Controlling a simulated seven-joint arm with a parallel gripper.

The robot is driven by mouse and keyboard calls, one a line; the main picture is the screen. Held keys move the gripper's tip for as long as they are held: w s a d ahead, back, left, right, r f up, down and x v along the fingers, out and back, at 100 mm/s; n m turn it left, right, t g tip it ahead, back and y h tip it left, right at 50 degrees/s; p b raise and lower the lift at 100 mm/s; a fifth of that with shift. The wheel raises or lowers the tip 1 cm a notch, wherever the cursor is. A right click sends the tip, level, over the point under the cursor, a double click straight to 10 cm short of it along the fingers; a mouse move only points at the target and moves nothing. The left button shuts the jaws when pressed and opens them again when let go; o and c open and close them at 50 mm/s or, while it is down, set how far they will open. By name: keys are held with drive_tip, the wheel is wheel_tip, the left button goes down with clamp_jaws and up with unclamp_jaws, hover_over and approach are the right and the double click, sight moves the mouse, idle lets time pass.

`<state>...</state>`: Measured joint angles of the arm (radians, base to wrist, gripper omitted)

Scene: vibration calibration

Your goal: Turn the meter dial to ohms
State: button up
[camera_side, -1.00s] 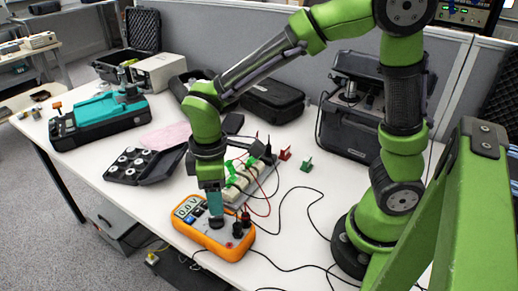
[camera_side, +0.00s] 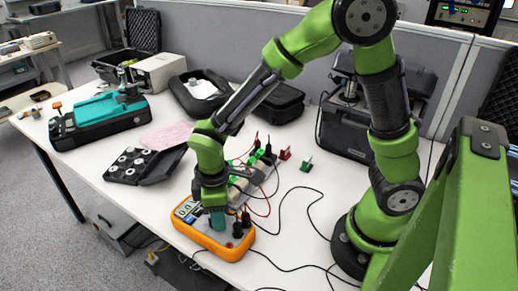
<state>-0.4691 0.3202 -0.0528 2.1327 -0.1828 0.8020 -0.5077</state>
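The orange meter (camera_side: 226,246) lies on the table near the front edge. Its display (camera_side: 186,210) is at the left end and is partly hidden by my gripper. Dark plugs (camera_side: 242,226) stand at its right end. My gripper (camera_side: 217,224) points straight down over the middle of the meter, with its teal fingertips at or just above the dial area. The dial is hidden behind the fingertips, so its setting does not show. I cannot tell whether the fingers are open or shut on the dial.
A pale terminal block (camera_side: 252,180) with green and black plugs and red and black wires lies just behind the meter. A black case of round weights (camera_side: 140,163) sits to the left. A teal device (camera_side: 100,117) is farther left. Black cables cross the table at right.

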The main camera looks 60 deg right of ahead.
drive_tip(key=c, duration=0.3)
drive_tip(key=shift+c, duration=0.2)
drive_tip(key=m, duration=0.4)
drive_tip(key=shift+a, duration=0.15)
drive_tip(key=shift+a+m, duration=0.1)
drive_tip(key=shift+m, duration=1.7)
drive_tip(key=o, duration=1)
